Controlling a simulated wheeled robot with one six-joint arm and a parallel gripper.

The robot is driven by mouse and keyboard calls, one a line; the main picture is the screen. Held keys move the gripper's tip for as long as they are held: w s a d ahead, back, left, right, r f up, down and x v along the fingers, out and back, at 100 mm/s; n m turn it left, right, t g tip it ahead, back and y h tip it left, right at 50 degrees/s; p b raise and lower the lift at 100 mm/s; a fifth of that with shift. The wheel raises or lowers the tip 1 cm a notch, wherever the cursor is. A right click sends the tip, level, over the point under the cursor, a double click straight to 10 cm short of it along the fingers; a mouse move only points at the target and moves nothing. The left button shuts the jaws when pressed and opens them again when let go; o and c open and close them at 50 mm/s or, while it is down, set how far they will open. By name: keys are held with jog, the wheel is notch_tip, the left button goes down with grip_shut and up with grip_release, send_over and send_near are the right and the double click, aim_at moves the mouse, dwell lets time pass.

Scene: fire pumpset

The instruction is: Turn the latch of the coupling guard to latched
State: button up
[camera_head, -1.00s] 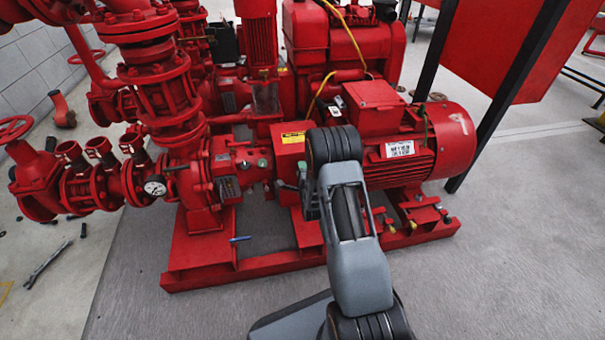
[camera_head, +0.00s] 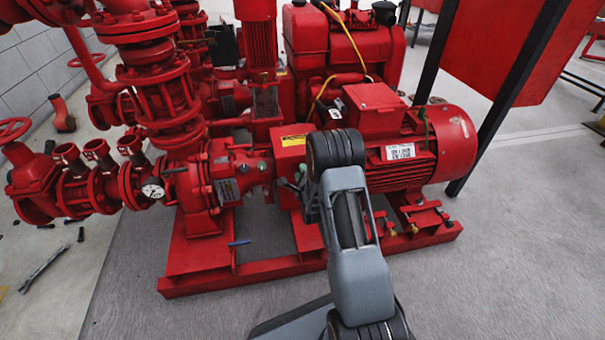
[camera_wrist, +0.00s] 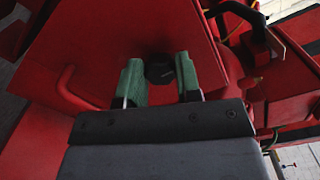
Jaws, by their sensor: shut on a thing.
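The coupling guard is a red box with a yellow label (camera_head: 293,141) on its upper part in the head view, between the pump and the motor. In the wrist view its red face (camera_wrist: 115,40) fills much of the picture. The latch (camera_wrist: 159,69) is a dark knob on that face. My gripper (camera_wrist: 160,78) has green-padded fingers on both sides of the latch and is shut on it. In the head view the gripper is mostly hidden behind my arm, and green shows at the guard's front. The latch's angle is hard to read.
A red motor (camera_head: 430,145) lies right of the guard. The red pump (camera_head: 205,185) with a pressure gauge (camera_head: 153,191) stands left. A red base frame (camera_head: 225,278) runs along the front. A bent red rod (camera_wrist: 70,88) shows beside the gripper. Grey floor lies open in front.

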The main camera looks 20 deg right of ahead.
jog(key=o, duration=0.9)
jog(key=s+a+p, duration=0.1)
jog(key=s, duration=0.3)
jog(key=s+p, duration=0.1)
jog(key=s, duration=0.4)
jog(key=s+a+p, duration=0.1)
jog(key=s, duration=0.3)
jog(key=shift+s+a, duration=0.3)
jog(key=shift+a, duration=0.05)
jog(key=w+a+r+n+g+y+p, duration=0.1)
jog(key=a+r+n+g+p, duration=0.15)
jog(key=r+n+p, duration=0.8)
jog(key=w+a+r+n+g+y+p, duration=0.1)
jog(key=a+r+n+g+p, duration=0.2)
jog(key=r+p, duration=1.4)
jog(key=s+a+r+n+g+p, duration=0.1)
jog(key=s+r+n+g+p, duration=0.1)
jog(key=s+r, duration=0.4)
jog(key=s+a+r+n+g+y+p, duration=0.1)
jog(key=s+r+n+g+p, duration=0.2)
jog(key=r, duration=1.1)
jog(key=s+a+r+n+g+p, duration=0.2)
jog(key=s+r+n+p, duration=0.3)
jog(key=s+r, duration=0.4)
jog(key=shift+r+n+g, duration=0.6)
jog(key=shift+n+g, duration=0.05)
jog(key=shift+n, duration=0.1)
